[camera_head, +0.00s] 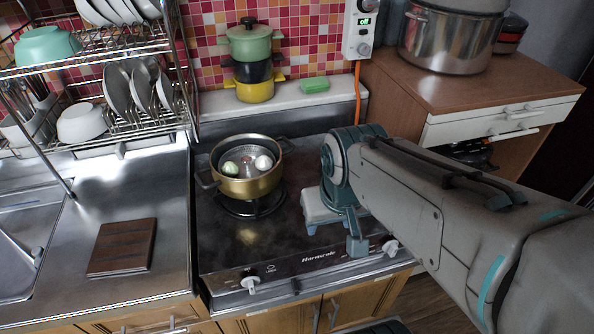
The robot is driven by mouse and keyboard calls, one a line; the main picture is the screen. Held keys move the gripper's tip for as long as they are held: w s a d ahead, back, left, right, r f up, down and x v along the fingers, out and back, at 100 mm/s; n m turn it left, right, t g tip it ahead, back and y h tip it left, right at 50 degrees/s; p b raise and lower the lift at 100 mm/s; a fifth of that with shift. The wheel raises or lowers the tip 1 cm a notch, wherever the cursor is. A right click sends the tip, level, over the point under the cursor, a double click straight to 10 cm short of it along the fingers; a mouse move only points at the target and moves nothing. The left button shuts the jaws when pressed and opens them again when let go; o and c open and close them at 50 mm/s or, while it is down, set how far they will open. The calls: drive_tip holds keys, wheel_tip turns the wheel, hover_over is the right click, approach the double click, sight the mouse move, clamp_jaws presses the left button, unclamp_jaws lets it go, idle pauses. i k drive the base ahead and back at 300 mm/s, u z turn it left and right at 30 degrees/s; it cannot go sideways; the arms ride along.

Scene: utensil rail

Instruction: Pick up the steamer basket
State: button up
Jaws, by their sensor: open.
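The steamer basket (243,154) is a silver metal basket sitting inside a gold-coloured pot (252,188) on the stove. Two small round items, one pale green (230,169) and one white (263,163), lie in it. The pot's wall hides the basket's lower part. My gripper (334,237) is open over the right part of the stove, to the right of the pot and apart from it. It points down, and nothing shows between its fingers.
A dish rack (120,90) with plates and bowls stands at left, above a wooden board (123,247) on the counter. Stacked pots (250,45) and a green sponge (314,85) sit on the ledge behind the stove. A large pot (447,42) stands on the right cabinet.

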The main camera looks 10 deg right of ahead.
sight(248, 169)
drive_tip(key=z, duration=0.2)
drive_tip(key=k, duration=0.5)
drive_tip(key=z, duration=0.55)
drive_tip(key=k, duration=0.75)
drive_tip(key=u, duration=0.45)
drive_tip(key=i, duration=0.6)
drive_tip(key=u, duration=0.6)
drive_tip(key=i, duration=0.8)
drive_tip(key=z, duration=0.25)
